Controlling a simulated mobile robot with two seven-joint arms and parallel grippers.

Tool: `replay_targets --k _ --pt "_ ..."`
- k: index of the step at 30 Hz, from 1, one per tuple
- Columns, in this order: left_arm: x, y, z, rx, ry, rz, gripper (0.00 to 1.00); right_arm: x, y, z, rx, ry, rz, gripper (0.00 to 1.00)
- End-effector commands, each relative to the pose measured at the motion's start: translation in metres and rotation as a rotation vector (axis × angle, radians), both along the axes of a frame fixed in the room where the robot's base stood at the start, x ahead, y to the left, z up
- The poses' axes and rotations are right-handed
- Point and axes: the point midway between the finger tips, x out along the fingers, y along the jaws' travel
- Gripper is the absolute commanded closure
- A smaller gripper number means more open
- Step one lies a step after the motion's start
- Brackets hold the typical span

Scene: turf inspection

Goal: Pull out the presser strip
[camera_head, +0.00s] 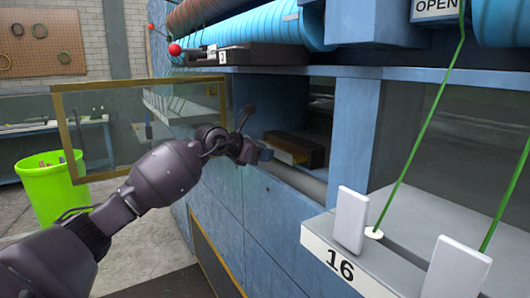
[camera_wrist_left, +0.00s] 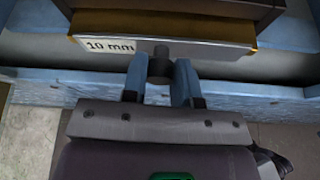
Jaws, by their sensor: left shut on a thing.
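The presser strip (camera_wrist_left: 205,52) shows in the left wrist view as a drawer-like piece with a pale front marked "10 mm", yellowish edges and a dark round knob (camera_wrist_left: 160,62) at its middle. In the head view the strip (camera_head: 286,157) is a small yellowish-brown shape low in an opening of the blue machine. My left gripper (camera_head: 264,154) reaches in from the left at this opening. In the left wrist view its two blue fingers (camera_wrist_left: 158,82) are shut on the knob, one on each side. The strip's rear is hidden under a dark block. My right gripper is not in view.
A hinged clear panel with a yellow frame (camera_head: 144,82) stands behind my left arm. The blue machine front (camera_head: 235,205) lies just below the gripper. A grey ledge marked "16" (camera_head: 318,250) with green cords is at right. A green bin (camera_head: 50,185) stands at left.

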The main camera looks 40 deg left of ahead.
Motion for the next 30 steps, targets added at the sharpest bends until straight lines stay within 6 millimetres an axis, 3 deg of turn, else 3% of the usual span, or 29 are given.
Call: replay_targets --k 15,30 --pt "-0.012 0.005 -0.001 0.001 0.003 0.0 1.0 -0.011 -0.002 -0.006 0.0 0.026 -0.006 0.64" --pt "-0.022 0.009 0.001 0.001 -0.002 -0.001 1.0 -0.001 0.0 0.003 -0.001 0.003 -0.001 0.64"
